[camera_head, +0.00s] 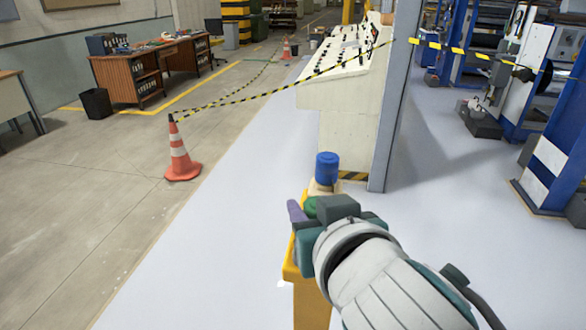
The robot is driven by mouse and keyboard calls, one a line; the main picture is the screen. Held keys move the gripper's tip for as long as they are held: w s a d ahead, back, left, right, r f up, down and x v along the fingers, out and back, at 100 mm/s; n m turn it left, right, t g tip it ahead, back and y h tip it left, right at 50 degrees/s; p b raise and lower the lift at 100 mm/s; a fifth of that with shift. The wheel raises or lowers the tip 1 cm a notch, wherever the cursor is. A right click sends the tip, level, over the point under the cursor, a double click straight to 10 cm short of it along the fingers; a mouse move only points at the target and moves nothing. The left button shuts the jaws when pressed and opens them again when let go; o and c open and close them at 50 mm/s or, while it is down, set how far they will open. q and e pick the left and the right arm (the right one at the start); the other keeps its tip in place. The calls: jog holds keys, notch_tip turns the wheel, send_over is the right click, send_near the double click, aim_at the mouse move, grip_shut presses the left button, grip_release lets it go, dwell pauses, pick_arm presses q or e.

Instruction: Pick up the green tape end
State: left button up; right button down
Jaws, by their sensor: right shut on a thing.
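My right gripper (318,208) reaches in from the lower right to the top of a yellow stand (291,271). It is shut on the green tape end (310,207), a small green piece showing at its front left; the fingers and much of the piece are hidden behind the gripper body. A blue-topped piece (327,168) with a cream base stands just beyond the gripper. A purple piece (296,212) sits at the left of the gripper. My left gripper is not in view.
A white control console (335,110) and a grey pillar (393,120) stand just beyond the stand. An orange cone (181,155) with black-yellow tape running from it stands at the left. Blue machines (553,160) are at the right. The pale floor left of the stand is clear.

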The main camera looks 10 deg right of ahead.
notch_tip(320, 180, up, 20)
jog(key=p, duration=0.2)
jog(key=shift+f, duration=0.15)
